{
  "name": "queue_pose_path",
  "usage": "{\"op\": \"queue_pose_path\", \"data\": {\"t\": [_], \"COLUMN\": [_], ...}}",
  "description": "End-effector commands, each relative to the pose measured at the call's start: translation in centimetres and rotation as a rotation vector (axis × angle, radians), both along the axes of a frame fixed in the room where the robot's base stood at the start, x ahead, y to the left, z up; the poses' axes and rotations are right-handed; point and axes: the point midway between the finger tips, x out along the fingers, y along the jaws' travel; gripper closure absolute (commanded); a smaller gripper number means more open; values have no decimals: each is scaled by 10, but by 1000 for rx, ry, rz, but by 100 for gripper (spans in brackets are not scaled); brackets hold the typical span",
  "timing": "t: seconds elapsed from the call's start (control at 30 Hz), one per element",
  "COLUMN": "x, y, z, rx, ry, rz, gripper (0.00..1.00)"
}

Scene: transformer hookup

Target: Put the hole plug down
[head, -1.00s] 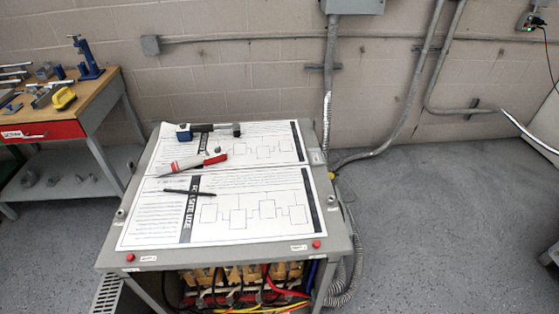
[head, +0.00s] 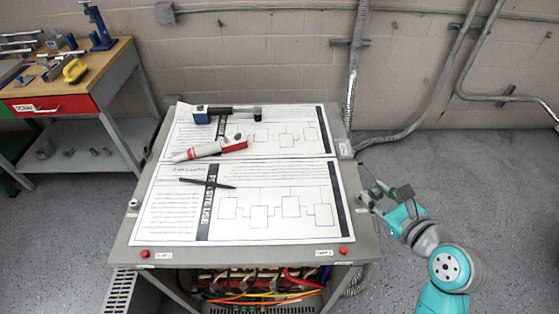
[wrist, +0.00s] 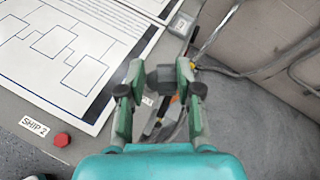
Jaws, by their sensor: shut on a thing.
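My gripper (head: 368,192) is at the right edge of the cabinet top in the head view. In the wrist view my gripper (wrist: 160,80) has its fingers around a small grey piece (wrist: 165,74) between the tips, which I take to be the hole plug. The fingers hide its sides, and it is too small to make out in the head view. The cabinet top (head: 130,232) is grey and carries two printed sheets (head: 270,228). In the wrist view, the sheet's edge lies left of the fingers.
A black pen (head: 207,183), a red and white tool (head: 208,150) and a blue and black tool (head: 226,114) lie on the sheets. Red buttons (head: 344,250) sit at the front corners. A conduit (head: 420,120) runs behind on the right. The lower sheet has bare room.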

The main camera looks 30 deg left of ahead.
Motion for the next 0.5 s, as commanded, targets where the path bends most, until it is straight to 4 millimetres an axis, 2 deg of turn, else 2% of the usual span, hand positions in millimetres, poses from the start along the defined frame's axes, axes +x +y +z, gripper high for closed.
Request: {"op": "queue_pose_path", "data": {"t": [0.03,0.1,0.2,0.37,0.5], "x": [-6,-14,-21,-23,-23], "y": [6,12,17,19,18], "z": [13,23,30,32,19], "rx": [0,-1,-1,0,0], "ry": [-3,-3,2,3,9], "rz": [43,88,127,137,137], "gripper": [100,100,100,100,100]}}
